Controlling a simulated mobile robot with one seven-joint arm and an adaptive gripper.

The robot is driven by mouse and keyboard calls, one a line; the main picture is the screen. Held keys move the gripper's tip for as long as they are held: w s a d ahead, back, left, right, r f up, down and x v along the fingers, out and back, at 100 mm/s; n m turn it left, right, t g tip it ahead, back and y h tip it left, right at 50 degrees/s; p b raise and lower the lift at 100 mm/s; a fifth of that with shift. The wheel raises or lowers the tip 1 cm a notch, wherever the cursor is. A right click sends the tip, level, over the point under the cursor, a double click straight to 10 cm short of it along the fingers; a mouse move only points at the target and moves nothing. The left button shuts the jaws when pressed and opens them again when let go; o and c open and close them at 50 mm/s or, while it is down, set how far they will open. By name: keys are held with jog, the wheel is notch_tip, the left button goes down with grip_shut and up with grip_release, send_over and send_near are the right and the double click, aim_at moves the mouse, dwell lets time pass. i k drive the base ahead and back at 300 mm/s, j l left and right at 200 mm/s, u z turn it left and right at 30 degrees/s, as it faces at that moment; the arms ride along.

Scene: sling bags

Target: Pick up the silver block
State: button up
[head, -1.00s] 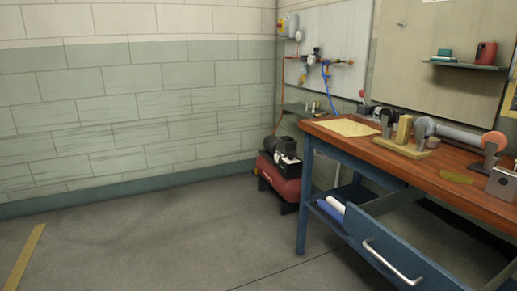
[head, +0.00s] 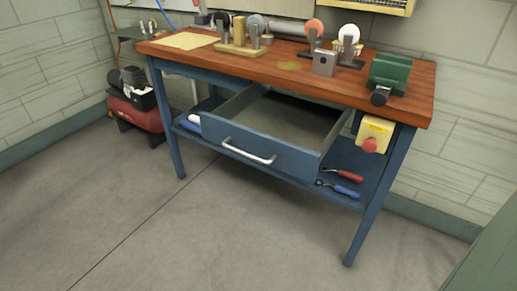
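A silver block (head: 324,63) with a small dark hole in its front face stands on the wooden top of the workbench (head: 414,100), near the front edge and right of the middle. A polishing wheel on a stand is just behind it. My gripper is not in the head view, so its state and its distance from the block do not show.
The blue drawer (head: 250,148) hangs open below the bench top and looks empty. A green vise (head: 389,74) stands right of the block. A yellow box with a red button (head: 374,135) hangs below. The floor in front is clear.

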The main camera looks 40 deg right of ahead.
aim_at(324, 64)
jog(key=z, duration=1.4)
